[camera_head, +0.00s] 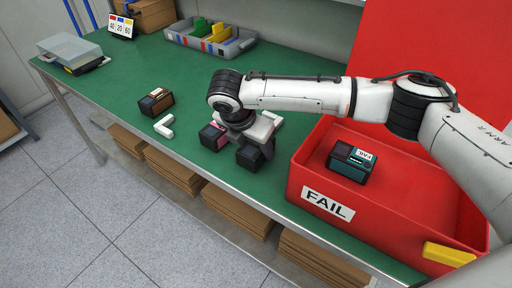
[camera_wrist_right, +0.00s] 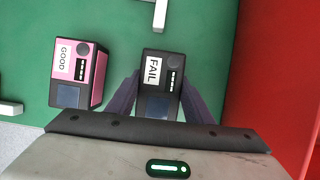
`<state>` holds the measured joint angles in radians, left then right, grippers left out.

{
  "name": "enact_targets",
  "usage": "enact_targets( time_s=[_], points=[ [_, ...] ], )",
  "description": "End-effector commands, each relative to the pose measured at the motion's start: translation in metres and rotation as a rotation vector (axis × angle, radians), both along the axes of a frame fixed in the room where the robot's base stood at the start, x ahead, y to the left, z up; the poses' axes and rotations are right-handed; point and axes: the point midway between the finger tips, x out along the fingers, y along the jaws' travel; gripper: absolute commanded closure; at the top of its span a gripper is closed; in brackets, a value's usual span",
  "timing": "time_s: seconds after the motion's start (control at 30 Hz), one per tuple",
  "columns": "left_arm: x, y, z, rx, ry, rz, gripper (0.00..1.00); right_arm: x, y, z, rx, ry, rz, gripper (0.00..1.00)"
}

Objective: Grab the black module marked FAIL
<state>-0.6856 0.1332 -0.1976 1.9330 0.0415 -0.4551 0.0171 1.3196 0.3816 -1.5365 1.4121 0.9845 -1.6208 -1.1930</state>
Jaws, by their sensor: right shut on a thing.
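The black module (camera_wrist_right: 173,62) with a white FAIL label shows in the right wrist view, between the two fingers of my right gripper (camera_wrist_right: 152,98). The fingers are shut on its sides. In the head view my right gripper (camera_head: 250,150) is low over the green table, and the arm and wrist hide much of the module there. A pink module (camera_wrist_right: 82,71) marked GOOD stands just left of the held one, apart from it. It also shows in the head view (camera_head: 212,137), partly behind the gripper. My left gripper is not in view.
A red bin (camera_head: 327,204) labelled FAIL stands at the right, with a teal-and-black module (camera_head: 349,162) inside. A brown module (camera_head: 156,102) and a white corner bracket (camera_head: 165,127) lie to the left. A grey divided tray (camera_head: 211,42) is at the back.

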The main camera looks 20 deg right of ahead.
Motion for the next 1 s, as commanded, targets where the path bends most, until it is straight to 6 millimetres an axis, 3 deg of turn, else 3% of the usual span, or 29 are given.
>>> enact_targets(
  time_s=[0.13,0.4,0.6,1.0],
  points=[
    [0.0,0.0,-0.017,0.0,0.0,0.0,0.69,0.001,0.0,0.001,-0.001,-0.006,0.001,0.81],
    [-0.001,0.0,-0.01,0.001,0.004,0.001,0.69,0.001,0.0,0.066,0.003,-0.005,0.0,0.81],
    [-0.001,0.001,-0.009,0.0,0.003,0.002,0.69,0.001,0.0,0.097,0.001,-0.004,-0.001,0.81],
    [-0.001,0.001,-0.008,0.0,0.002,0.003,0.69,0.001,0.0,0.105,0.001,-0.001,-0.001,0.81]
  ],
)
